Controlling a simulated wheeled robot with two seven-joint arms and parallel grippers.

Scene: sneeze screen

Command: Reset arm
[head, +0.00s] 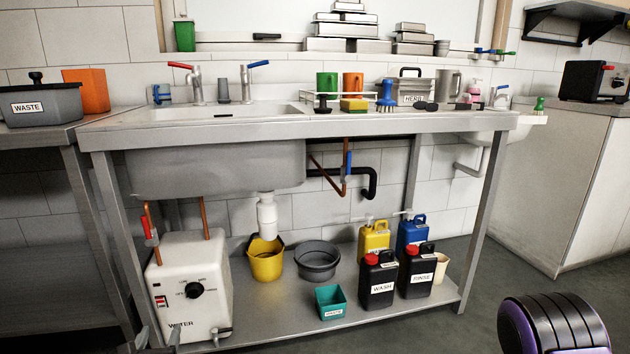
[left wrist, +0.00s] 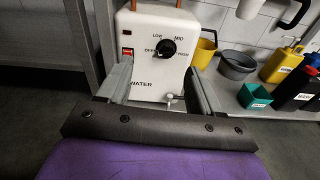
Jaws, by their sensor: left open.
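My left gripper shows at the bottom left of the head view (head: 158,341), in front of the white water heater (head: 190,270) on the lower shelf. In the left wrist view, the two grey fingers of the left gripper (left wrist: 160,92) stand wide apart with nothing between them. The heater's dial and small tap show beyond and between the fingers. I cannot tell whether either finger touches the heater. A black and purple part of my own arm (head: 555,325) shows at the bottom right of the head view. My right gripper is not in view.
The sink counter (head: 400,125) spans above the lower shelf (head: 270,325). On the shelf stand a yellow bucket (head: 265,260), a grey bowl (head: 317,262), a teal bin (head: 331,302), and black wash (head: 378,282) and rinse (head: 416,272) jugs. Floor is clear at right.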

